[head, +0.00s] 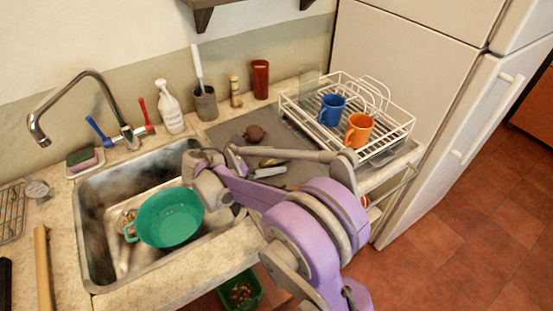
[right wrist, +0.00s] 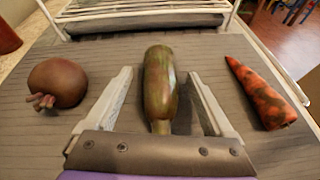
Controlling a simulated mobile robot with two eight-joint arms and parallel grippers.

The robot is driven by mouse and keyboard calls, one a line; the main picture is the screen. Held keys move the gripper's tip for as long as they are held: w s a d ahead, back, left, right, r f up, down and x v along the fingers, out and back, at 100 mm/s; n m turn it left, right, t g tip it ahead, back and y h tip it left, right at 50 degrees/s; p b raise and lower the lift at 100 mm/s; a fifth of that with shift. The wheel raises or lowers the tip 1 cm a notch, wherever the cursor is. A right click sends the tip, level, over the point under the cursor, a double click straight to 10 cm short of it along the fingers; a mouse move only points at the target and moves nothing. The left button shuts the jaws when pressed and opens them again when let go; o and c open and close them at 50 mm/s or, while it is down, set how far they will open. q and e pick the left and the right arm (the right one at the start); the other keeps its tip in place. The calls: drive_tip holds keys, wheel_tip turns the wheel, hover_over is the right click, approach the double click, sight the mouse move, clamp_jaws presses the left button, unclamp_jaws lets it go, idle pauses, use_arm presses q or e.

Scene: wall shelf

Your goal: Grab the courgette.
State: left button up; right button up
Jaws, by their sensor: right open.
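The courgette (right wrist: 159,85) is a mottled dark green, elongated vegetable in the middle of the right wrist view. It lies lengthwise on the grey mat (right wrist: 215,60). My right gripper (right wrist: 159,74) is open, with one pale finger on each side of the courgette. Gaps show between the fingers and its sides. In the head view, my purple right arm reaches across the sink edge to the mat, and the courgette (head: 270,162) shows only in small part beside the gripper. My left gripper is not in view.
A round brownish-red vegetable (right wrist: 57,83) lies left of the gripper and an orange-red, dark-blotched carrot (right wrist: 262,93) lies right. A white dish rack (head: 402,130) with blue and orange mugs stands behind. The sink (head: 95,220) holds a green colander (head: 170,218).

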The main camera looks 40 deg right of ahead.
clamp_jaws()
idle(0.3)
drive_tip(key=shift+r, duration=0.1)
